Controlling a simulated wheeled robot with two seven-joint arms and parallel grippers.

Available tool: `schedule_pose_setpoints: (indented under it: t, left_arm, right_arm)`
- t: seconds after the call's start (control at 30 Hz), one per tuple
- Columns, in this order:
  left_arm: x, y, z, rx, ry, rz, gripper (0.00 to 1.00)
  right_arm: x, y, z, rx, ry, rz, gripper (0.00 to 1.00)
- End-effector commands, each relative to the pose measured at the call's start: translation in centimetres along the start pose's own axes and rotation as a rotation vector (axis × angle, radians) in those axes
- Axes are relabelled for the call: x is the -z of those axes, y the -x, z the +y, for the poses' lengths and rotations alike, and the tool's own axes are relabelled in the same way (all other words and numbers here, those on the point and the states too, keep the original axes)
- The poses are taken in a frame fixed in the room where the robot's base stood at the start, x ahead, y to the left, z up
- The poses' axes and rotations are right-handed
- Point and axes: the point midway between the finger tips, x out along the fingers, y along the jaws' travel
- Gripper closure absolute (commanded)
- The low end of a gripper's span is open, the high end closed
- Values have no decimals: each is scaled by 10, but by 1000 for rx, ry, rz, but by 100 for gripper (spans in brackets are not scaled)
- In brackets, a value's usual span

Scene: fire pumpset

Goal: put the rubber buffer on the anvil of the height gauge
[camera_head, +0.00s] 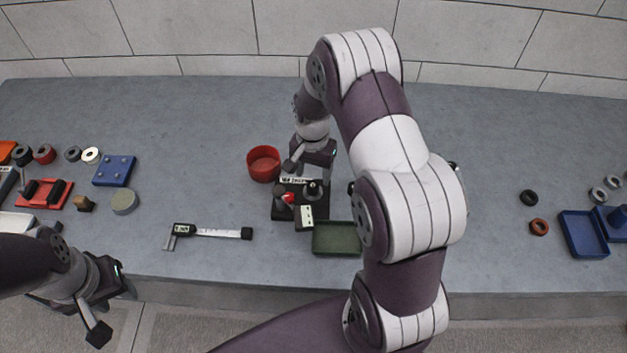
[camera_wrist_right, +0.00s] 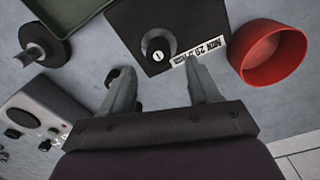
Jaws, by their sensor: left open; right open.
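The height gauge (camera_head: 283,208) has a dark base and a small white display, with a red part beside it. Its base (camera_wrist_right: 140,18) also shows in the right wrist view, with a white label. A round black piece with a pale centre (camera_wrist_right: 158,46) is on that base; I cannot tell whether it is the anvil or the buffer on it. A black stepped piece with a stud (camera_wrist_right: 36,46), possibly the rubber buffer, lies apart near the green tray. My right gripper (camera_head: 304,168) is open and empty beside the label edge of the gauge. My left gripper (camera_head: 92,322) is open at the front left.
A red bowl (camera_head: 263,169) stands left of the gauge, and a green tray (camera_head: 337,240) at its lower right. A caliper (camera_head: 215,232) lies to the left. A grey instrument (camera_wrist_right: 32,118) is in the right wrist view. My right arm hides part of the bench.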

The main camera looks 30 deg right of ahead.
Motion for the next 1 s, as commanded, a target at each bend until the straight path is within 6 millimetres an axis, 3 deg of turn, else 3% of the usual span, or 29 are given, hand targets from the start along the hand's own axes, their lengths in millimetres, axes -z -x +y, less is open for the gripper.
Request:
schedule_pose_setpoints:
  t: [0.2,0.37,0.47,0.6,0.73,0.83,1.0]
  left_arm:
    - [-1,-6,0,0,0,0,57]
    - [-1,-7,0,0,0,0,57]
    - [-1,-7,0,0,0,0,57]
    - [-1,-7,0,0,0,0,57]
    - [-1,-7,0,0,0,0,57]
    - [-1,-7,0,0,0,0,57]
    - [-1,-7,0,0,0,0,57]
  right_arm:
    - [0,53,0,2,0,2,39]
    - [-3,74,0,2,14,2,39]
    - [-28,87,2,14,154,15,39]
    - [-92,103,17,45,512,63,39]
    - [-138,107,40,61,772,101,39]
    - [-154,106,50,66,871,116,39]
    - [-158,105,53,66,890,116,39]
